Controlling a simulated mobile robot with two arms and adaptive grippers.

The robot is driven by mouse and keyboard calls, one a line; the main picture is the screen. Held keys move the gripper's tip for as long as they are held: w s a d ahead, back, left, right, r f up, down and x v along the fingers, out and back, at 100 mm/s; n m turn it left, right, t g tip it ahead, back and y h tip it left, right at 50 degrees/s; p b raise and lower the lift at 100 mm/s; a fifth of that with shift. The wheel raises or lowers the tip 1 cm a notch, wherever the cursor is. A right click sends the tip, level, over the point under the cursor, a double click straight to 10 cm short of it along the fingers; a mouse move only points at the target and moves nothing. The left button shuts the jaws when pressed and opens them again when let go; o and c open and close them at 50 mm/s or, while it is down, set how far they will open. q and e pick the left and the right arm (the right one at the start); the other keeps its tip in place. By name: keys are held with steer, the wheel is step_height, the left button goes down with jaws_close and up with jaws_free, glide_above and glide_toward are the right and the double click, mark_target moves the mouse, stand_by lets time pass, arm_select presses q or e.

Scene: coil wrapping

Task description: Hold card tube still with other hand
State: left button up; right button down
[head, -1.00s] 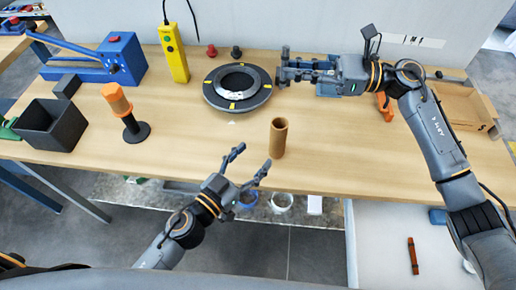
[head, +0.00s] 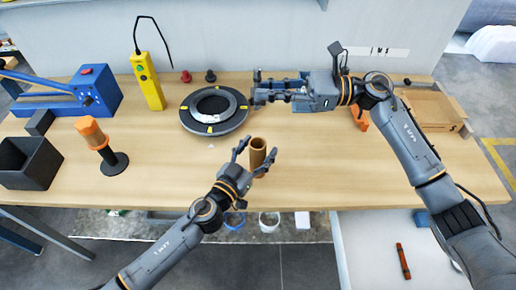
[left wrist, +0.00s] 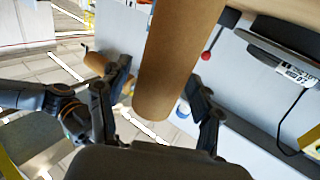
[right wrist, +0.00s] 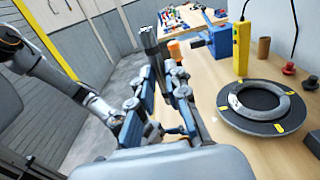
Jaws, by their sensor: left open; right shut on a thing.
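The brown card tube (head: 258,152) stands upright near the table's front edge. My left gripper (head: 255,160) is open, with a finger on either side of the tube. In the left wrist view the tube (left wrist: 178,60) lies between the spread fingers (left wrist: 160,95), with gaps beside it. The grey coil ring (head: 212,104) lies on a black disc with yellow marks, also in the right wrist view (right wrist: 262,100). My right gripper (head: 258,90) is just right of the disc, shut on a dark piece (right wrist: 150,42); what this piece is, I cannot tell.
A yellow tester (head: 148,82), a blue machine (head: 92,92) and red and black knobs stand along the back. An orange-topped post (head: 97,140) and a dark bin (head: 30,163) are at left. A cardboard tray (head: 425,105) is at right.

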arm_select(q)
steer(key=c, duration=1.3)
arm_select(e)
steer(key=f+m+t, duration=0.1)
steer(key=f+t, duration=0.1)
steer(key=f+m+t+h, duration=0.1)
steer(key=f+m+t, duration=0.1)
steer(key=f, duration=0.1)
steer(key=f+m+t, duration=0.1)
steer(key=f+t, duration=0.2)
steer(key=shift+s+a+f+m+h, duration=0.25)
steer(key=shift+s+a+m+h, duration=0.05)
steer(key=shift+s+m+h, duration=0.1)
steer(key=shift+s+d+f+m+t+h, duration=0.15)
steer(key=shift+f+m+t, duration=0.15)
steer(key=shift+t, duration=0.2)
steer(key=shift+s+d+f+m+t+h, duration=0.15)
steer(key=shift+f+m+t, duration=0.15)
steer(key=shift+t, duration=0.2)
steer(key=shift+a, duration=0.1)
